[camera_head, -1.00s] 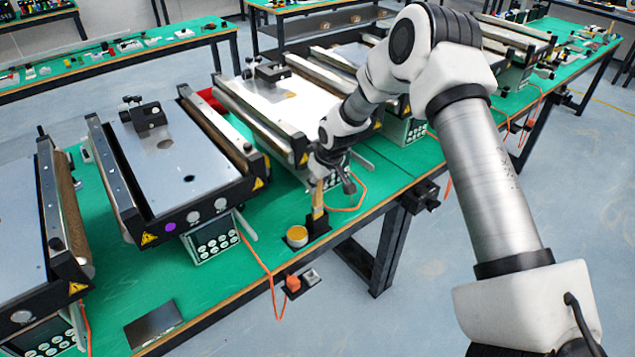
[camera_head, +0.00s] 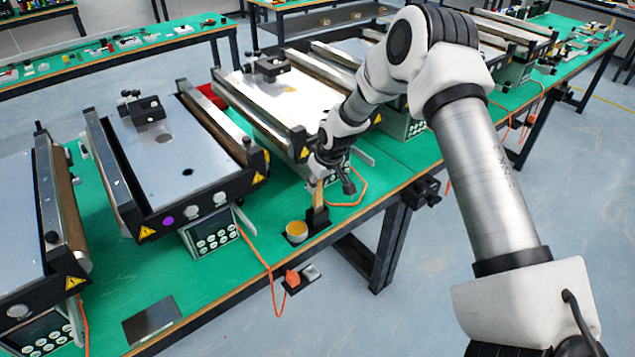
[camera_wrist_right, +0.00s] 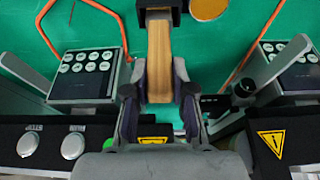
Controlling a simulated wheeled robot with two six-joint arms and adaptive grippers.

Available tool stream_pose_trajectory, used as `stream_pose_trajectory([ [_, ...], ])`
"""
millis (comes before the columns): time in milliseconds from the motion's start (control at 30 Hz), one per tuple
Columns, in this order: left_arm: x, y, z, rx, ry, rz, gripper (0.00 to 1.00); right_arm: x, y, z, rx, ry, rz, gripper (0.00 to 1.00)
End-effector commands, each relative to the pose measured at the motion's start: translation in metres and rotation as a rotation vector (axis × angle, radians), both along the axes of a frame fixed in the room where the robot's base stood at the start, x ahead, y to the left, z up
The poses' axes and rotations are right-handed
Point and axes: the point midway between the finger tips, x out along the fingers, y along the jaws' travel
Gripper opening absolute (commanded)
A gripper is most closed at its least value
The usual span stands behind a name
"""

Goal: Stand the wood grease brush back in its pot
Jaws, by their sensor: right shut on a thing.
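The wood grease brush has a flat pale wooden handle (camera_head: 318,193) and a dark lower end (camera_head: 317,217). It is upright near the front edge of the green bench. My right gripper (camera_head: 322,174) is shut on the handle from above; in the right wrist view the handle (camera_wrist_right: 159,62) sits between the two fingers (camera_wrist_right: 159,95). The pot (camera_head: 297,229), round with a yellow-orange top, stands just left of the brush. It also shows, cut off, at the top of the wrist view (camera_wrist_right: 208,8). The brush is beside the pot; whether its dark end touches the bench is unclear. My left gripper is out of view.
An orange cable (camera_head: 270,266) runs left of the pot, and another (camera_head: 357,193) lies right of the brush. A dark flat plate (camera_head: 151,320) lies at the front left.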

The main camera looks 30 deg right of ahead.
Motion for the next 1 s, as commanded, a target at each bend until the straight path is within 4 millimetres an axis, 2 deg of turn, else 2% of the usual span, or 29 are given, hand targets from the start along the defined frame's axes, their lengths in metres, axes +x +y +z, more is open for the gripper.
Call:
stream_pose_trajectory([
  [333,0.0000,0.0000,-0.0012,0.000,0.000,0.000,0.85,0.0002,0.0000,-0.0017,0.000,0.000,0.000,0.00],
  [367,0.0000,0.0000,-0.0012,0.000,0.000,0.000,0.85,0.0002,0.0000,-0.0017,0.000,0.000,0.000,0.34],
  [400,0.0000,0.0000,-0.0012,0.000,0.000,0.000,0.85,0.0002,0.0000,-0.0017,0.000,0.000,0.000,0.49],
  [433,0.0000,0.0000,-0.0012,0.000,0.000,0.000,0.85,0.0002,0.0000,-0.0017,0.000,0.000,0.000,0.53],
  [633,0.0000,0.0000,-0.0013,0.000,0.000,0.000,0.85,0.0001,0.0000,-0.0018,0.000,0.000,0.000,0.53],
  [733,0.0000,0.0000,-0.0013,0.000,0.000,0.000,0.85,0.0000,0.0000,-0.0019,0.000,0.000,0.000,0.80],
  [767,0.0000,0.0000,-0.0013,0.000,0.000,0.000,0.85,0.0000,0.0000,-0.0019,0.000,0.000,0.000,0.82],
  [1000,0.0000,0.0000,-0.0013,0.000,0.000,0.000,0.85,0.0000,0.0000,-0.0018,0.000,0.000,0.000,0.82],
])
